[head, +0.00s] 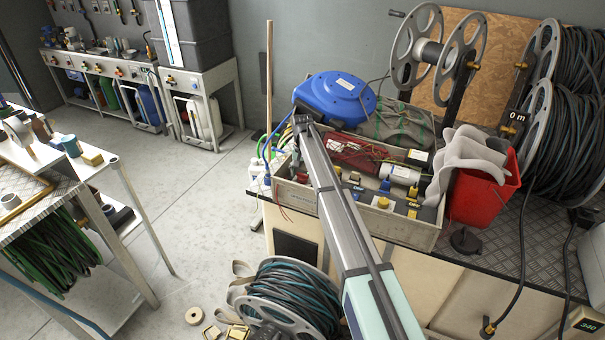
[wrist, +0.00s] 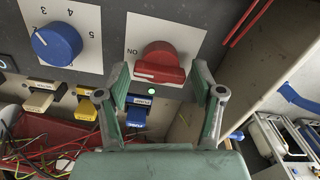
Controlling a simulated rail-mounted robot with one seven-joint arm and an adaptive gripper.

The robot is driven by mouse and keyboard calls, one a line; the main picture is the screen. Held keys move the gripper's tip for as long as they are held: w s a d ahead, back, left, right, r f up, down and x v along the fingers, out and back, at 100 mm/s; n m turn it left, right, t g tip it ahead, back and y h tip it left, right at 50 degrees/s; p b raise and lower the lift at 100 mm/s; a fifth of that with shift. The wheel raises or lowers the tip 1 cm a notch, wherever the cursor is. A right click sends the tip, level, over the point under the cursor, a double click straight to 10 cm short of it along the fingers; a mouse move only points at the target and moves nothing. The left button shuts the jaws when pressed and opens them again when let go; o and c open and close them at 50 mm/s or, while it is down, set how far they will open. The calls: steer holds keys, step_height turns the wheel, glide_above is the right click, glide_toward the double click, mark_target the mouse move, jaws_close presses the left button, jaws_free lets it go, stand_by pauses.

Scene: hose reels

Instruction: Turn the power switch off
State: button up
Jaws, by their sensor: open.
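The power switch is a red rotary knob (wrist: 160,62) on a white plate on a dark panel (wrist: 110,22) in the wrist view. Its raised grip bar lies roughly level. An upside-down ON label is at its left, and a green light (wrist: 152,91) is lit beside the plate's edge. My gripper (wrist: 160,77) is open and empty, one finger on each side of the knob in the picture; I cannot tell whether they touch it. In the head view, my arm reaches across the grey crate (head: 281,207), and I cannot make out the red knob there.
A blue numbered dial (wrist: 57,45) is left of the red knob. Several yellow, black and blue switches and loose wires lie near the fingers. In the head view, a blue reel (head: 337,97) sits beside my arm's far end and a red bucket (head: 478,192) stands right.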

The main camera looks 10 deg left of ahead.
steer(key=shift+f, duration=0.5)
steer(key=c, duration=0.9)
steer(key=shift+n, duration=0.5)
steer(key=n+b, duration=0.1)
steer(key=n, duration=0.2)
steer(key=shift+n, duration=0.4)
steer(key=n, duration=0.4)
steer(key=shift+b, duration=0.3)
steer(key=n, duration=0.5)
steer(key=shift+n+b, duration=0.35)
steer(key=shift+n, duration=1.65)
